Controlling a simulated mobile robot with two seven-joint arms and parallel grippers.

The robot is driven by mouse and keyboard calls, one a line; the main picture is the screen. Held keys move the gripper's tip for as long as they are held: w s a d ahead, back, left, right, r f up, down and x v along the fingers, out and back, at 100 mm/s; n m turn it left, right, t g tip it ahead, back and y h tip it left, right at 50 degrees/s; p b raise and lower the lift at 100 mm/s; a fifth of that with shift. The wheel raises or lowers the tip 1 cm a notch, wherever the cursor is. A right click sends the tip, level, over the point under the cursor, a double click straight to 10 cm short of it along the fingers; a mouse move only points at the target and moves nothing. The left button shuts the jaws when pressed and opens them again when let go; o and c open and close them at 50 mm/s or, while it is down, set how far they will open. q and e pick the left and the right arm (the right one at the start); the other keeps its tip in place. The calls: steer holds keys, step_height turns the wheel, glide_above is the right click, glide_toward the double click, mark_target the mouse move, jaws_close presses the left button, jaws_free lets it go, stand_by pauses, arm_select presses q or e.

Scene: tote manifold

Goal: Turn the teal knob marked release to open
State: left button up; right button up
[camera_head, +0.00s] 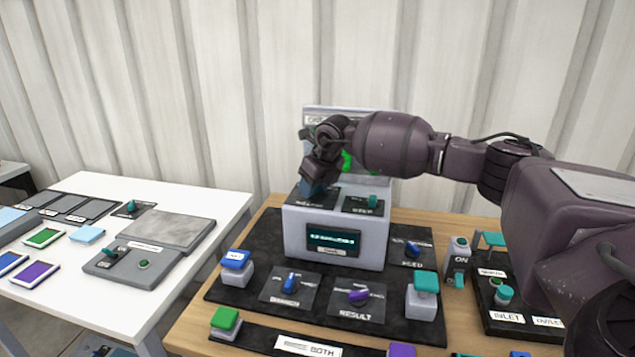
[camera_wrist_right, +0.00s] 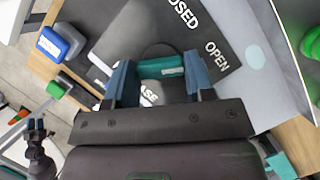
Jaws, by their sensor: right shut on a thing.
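The teal release knob (camera_wrist_right: 161,67) sits on a dark plate (camera_wrist_right: 150,25) in the right wrist view. White words for closed and open are printed above it and to its upper right; the lower label is partly covered. My right gripper (camera_wrist_right: 160,75) has its two blue fingers on either end of the knob and is shut on it. In the head view my right gripper (camera_head: 313,188) reaches down onto the left part of the grey box top (camera_head: 335,200) and hides the knob there. I cannot tell which word the knob points to.
A lit display (camera_head: 333,241) is on the box front. Another teal knob (camera_head: 373,201) is on the box top to the right. A blue knob (camera_head: 290,283), a purple knob (camera_head: 358,296) and several coloured buttons stand in front. A white table (camera_head: 200,262) is at left.

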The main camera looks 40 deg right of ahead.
steer(key=shift+m, duration=0.3)
steer(key=o, duration=0.9)
steer(key=shift+r, duration=0.1)
steer(key=p+v, duration=0.1)
steer(key=v, duration=0.9)
steer(key=shift+s+a+r, duration=0.1)
steer(key=shift+s+r, duration=0.05)
steer(key=shift+r, duration=0.15)
